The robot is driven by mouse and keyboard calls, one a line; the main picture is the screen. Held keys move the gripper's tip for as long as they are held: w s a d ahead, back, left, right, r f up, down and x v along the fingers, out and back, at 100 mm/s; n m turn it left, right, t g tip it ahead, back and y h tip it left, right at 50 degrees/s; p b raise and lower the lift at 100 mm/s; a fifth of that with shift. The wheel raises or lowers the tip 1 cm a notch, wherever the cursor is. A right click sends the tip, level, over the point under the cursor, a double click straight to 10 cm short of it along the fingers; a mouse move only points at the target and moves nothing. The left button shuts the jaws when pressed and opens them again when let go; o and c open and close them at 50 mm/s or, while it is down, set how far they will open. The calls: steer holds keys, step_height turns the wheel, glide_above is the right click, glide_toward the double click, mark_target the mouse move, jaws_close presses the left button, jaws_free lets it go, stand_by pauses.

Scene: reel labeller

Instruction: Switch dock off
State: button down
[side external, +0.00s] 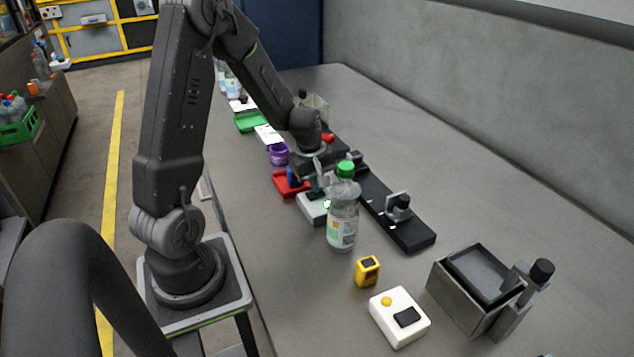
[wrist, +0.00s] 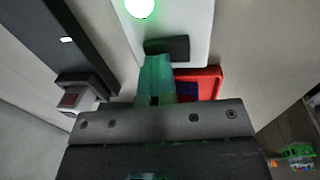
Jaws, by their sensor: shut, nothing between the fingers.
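A white switch box, likely the dock (side external: 311,208), stands on the bench behind the clear bottle, which hides part of it. In the wrist view the white box (wrist: 193,20) has a lit green lamp (wrist: 140,7) and a dark rocker switch (wrist: 167,47). My gripper (side external: 317,188) is shut and empty, pointing down over the box. In the wrist view the teal fingers of my gripper (wrist: 156,60) are together with their tips at the near edge of the rocker. I cannot tell whether they touch it.
A clear bottle with a green cap (side external: 342,215) stands right beside my gripper. A red tray (side external: 289,184) lies left of it, a black rail (side external: 405,227) right. A yellow block (side external: 367,270), another white switch box (side external: 400,333) and a grey bin (side external: 459,300) stand in front.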

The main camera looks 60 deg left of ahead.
mark_target(311, 193)
steer(key=shift+s, duration=0.7)
steer(key=shift+r, duration=0.15)
steer(key=shift+r, duration=0.3)
step_height(311, 193, up, 13)
steer(key=s, duration=0.1)
steer(key=shift+s, duration=0.35)
steer(key=shift+w, duration=0.1)
steer(key=shift+w+d+r, duration=0.1)
steer(key=shift+w+d, duration=0.1)
steer(key=shift+w, duration=0.5)
